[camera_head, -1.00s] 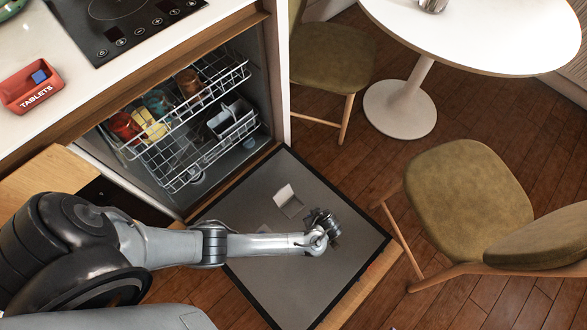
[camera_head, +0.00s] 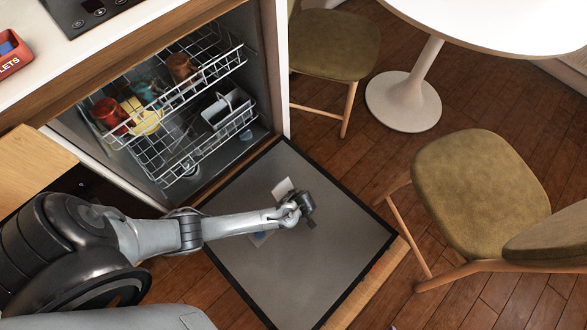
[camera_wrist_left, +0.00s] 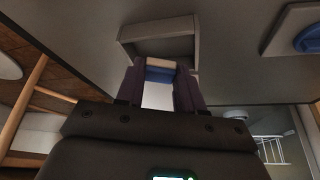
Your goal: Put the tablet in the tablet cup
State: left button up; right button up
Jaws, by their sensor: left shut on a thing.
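The tablet (camera_wrist_left: 158,76), blue and white, is held between the two dark fingers of my left gripper (camera_wrist_left: 160,68) in the left wrist view. In the head view my left gripper (camera_head: 309,208) is over the open dishwasher door. The tablet is too small to make out there. The tablet cup (camera_wrist_left: 160,30) shows in the wrist view as a pale grey raised frame just beyond the fingertips. In the head view a light flap of the cup (camera_head: 283,188) stands up beside the gripper. The rest of the cup is hidden by my arm. My right gripper is not in view.
The dishwasher door (camera_head: 300,265) lies open and flat. Wire racks (camera_head: 185,110) with cups are inside the machine. A red tablets box (camera_head: 14,62) sits on the counter at left. A chair (camera_head: 480,190) stands right of the door. A blue round cap (camera_wrist_left: 312,40) is nearby.

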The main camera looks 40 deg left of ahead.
pick_arm(q)
notch_tip(320, 180, down, 2)
jog(key=shift+f+b, duration=0.1)
jog(key=shift+b, duration=0.4)
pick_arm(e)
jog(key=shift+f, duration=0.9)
pick_arm(q)
jog(key=shift+f, duration=0.5)
jog(key=o, duration=0.7)
jog(key=shift+s, duration=0.1)
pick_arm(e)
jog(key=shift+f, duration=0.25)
pick_arm(q)
jog(key=shift+r, duration=0.1)
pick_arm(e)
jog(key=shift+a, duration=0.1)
